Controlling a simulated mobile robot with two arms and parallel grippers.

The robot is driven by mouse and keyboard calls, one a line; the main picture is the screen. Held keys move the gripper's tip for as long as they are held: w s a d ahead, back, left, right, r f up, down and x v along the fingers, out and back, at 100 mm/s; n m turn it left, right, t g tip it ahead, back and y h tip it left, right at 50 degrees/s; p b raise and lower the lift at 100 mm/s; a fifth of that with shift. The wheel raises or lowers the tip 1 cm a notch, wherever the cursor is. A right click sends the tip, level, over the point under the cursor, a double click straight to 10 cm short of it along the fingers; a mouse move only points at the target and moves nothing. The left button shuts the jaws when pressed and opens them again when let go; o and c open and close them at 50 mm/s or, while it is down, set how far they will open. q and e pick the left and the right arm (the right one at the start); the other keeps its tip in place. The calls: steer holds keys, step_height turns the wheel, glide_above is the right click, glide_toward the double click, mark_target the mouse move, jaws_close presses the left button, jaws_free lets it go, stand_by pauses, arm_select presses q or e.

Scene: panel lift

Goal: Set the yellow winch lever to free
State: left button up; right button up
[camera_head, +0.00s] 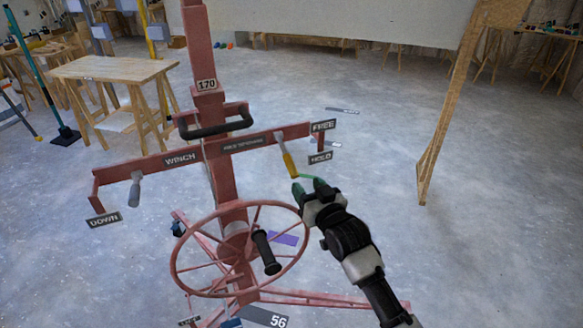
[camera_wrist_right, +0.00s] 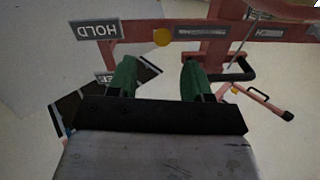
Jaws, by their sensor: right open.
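The yellow winch lever (camera_head: 287,157) hangs from the right end of the red crossbar in the head view, tilted with its lower end to the right. The FREE plate (camera_head: 323,126) is above the HOLD plate (camera_head: 320,158), both right of the lever. My right gripper (camera_head: 307,186) is open, just below and right of the lever's lower end, with no contact that I can make out. In the right wrist view its green fingers (camera_wrist_right: 158,78) are apart and empty. A yellow round end (camera_wrist_right: 163,37) shows beyond them near the HOLD plate (camera_wrist_right: 97,31). My left gripper is not in view.
The red lift mast (camera_head: 222,180) carries a spoked handwheel (camera_head: 178,268) with a black grip (camera_head: 265,252). A grey lever (camera_head: 135,189) hangs at the crossbar's left by the DOWN plate. A black handle (camera_head: 215,129) sits above the crossbar.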

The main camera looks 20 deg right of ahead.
mark_target(297, 175)
steer(key=w, duration=0.2)
steer(key=w+a, duration=0.1)
steer(key=w, duration=0.5)
steer(key=shift+a+f+p, duration=0.15)
steer(key=shift+a+p, duration=0.1)
steer(key=shift+p, duration=0.05)
jaws_close()
